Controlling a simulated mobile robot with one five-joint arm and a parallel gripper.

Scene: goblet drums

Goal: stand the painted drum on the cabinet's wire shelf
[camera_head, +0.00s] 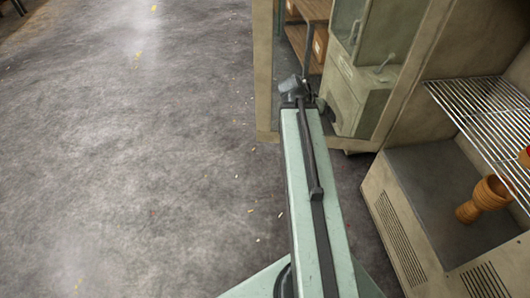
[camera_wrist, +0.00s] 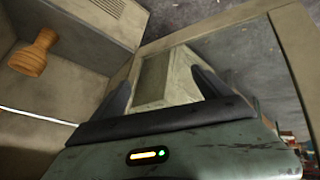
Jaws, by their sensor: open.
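A brown, banded goblet-shaped drum (camera_head: 484,198) is in the cabinet, below the wire shelf (camera_head: 490,115), at the right of the head view. It also shows at the upper left of the wrist view (camera_wrist: 35,53), well to the left of my gripper. A red-orange thing (camera_head: 525,156) is cut off by the right edge of the head view; I cannot tell whether it is another drum. I cannot tell which is the painted drum. My gripper (camera_wrist: 161,77) is open and empty, away from the drum; in the head view it lies at the arm's far end.
The cabinet (camera_head: 400,225) has a vented base and a solid side wall. A pale green cabinet (camera_head: 357,95) and a wooden shelf unit (camera_head: 306,45) stand beyond the arm. The grey floor (camera_head: 130,160) on the left is largely clear, with small scraps.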

